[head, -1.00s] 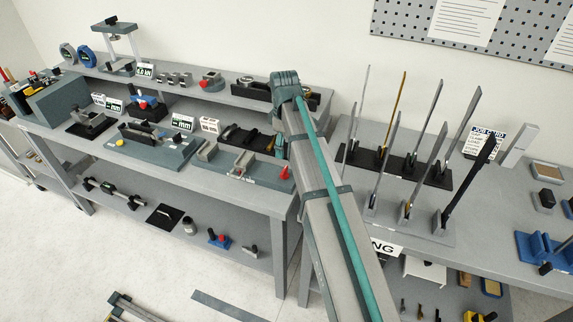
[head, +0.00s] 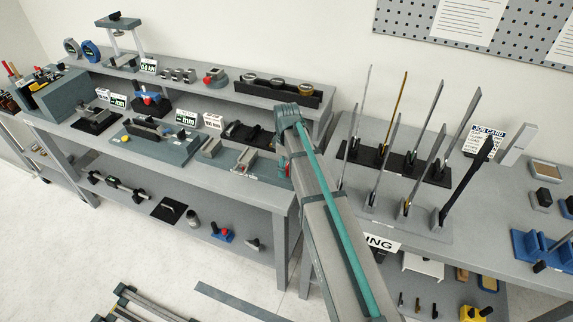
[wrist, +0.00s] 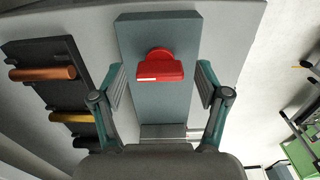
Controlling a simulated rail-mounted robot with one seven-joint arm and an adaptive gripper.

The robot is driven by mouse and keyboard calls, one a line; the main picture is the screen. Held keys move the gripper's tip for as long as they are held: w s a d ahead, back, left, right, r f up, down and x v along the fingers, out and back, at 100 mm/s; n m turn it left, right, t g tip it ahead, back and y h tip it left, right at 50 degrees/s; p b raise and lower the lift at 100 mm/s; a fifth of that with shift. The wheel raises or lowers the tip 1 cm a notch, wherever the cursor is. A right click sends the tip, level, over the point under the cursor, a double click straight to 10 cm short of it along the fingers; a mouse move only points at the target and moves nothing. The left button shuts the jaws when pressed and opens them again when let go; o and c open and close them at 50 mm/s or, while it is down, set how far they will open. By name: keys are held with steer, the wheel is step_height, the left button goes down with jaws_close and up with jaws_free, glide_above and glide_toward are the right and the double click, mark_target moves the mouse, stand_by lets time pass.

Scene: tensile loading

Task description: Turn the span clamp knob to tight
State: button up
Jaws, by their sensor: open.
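The red knob (wrist: 160,68), a flat-sided grip on a round base, stands on a blue-grey plate (wrist: 136,105) in the wrist view. My gripper (wrist: 160,72) is open, with one teal-backed finger on each side of the knob and a gap on both sides. In the head view a small part of the red knob (head: 289,171) shows at the right end of the bench, beside my arm. My gripper is mostly hidden there behind my arm. The knob's marking cannot be read.
A dark rack with copper and brass-coloured rods (wrist: 42,74) lies left of the plate in the wrist view. In the head view, a raised shelf (head: 205,90) runs behind the bench, and tall upright strips (head: 398,115) stand on the right-hand table.

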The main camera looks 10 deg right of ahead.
steer(key=shift+c, duration=0.3)
steer(key=c, duration=1.1)
steer(key=m+b, duration=0.1)
steer(key=m, duration=0.3)
steer(key=shift+f+m, duration=0.1)
steer(key=shift+m, duration=0.2)
steer(key=m+b, duration=0.1)
steer(key=m, duration=0.8)
steer(key=shift+b, duration=0.35)
steer(key=shift+m, duration=2.2)
